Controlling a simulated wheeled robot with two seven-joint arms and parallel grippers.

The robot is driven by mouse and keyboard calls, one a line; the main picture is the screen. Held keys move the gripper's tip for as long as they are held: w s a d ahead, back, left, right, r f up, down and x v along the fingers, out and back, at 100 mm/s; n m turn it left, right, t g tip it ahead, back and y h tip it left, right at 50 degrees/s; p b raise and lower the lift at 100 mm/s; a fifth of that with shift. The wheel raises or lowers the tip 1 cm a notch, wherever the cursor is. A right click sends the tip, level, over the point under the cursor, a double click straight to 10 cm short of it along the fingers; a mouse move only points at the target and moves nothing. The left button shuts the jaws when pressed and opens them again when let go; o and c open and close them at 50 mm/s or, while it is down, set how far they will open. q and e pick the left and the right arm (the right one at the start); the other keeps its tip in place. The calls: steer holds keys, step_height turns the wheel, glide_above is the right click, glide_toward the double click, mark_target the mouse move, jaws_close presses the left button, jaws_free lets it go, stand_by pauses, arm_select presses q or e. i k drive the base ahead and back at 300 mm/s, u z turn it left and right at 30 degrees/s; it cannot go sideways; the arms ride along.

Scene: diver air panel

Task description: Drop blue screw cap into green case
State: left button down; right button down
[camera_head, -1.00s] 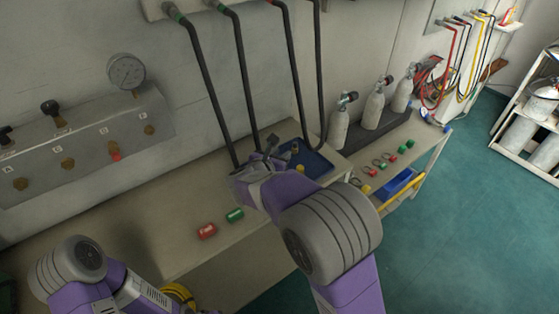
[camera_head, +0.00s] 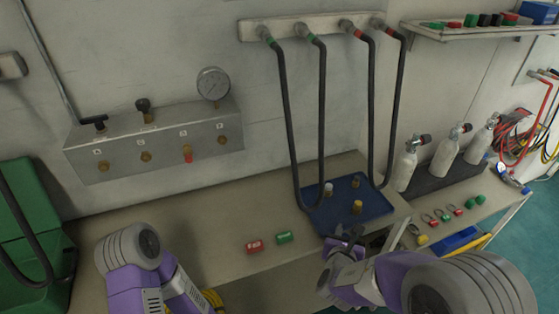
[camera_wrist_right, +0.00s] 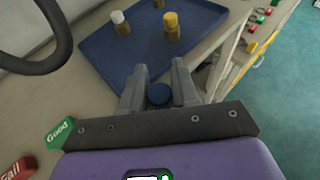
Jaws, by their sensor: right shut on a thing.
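The blue screw cap (camera_wrist_right: 159,95) is between the fingers of my right gripper (camera_wrist_right: 159,88) in the right wrist view, with the blue tray beyond it. In the head view my right gripper (camera_head: 348,238) is at the front edge of the tray; the cap cannot be made out there. The green case (camera_head: 38,268) is at the far left of the head view, cut off by the frame, with a raised green panel behind it. My right gripper is far to the right of it. My left arm shows at the lower left, but its gripper is out of view.
The blue tray (camera_head: 376,207) holds several small brass fittings. A red block (camera_head: 255,246) and a green block (camera_head: 284,238) lie on the bench (camera_head: 215,212). Black hoses (camera_head: 286,120) hang down to the tray. A valve panel (camera_head: 160,145) is on the wall between case and hoses.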

mark_target(20, 291)
steer(key=z, duration=1.9)
steer(key=k, duration=1.85)
steer(key=u, duration=1.5)
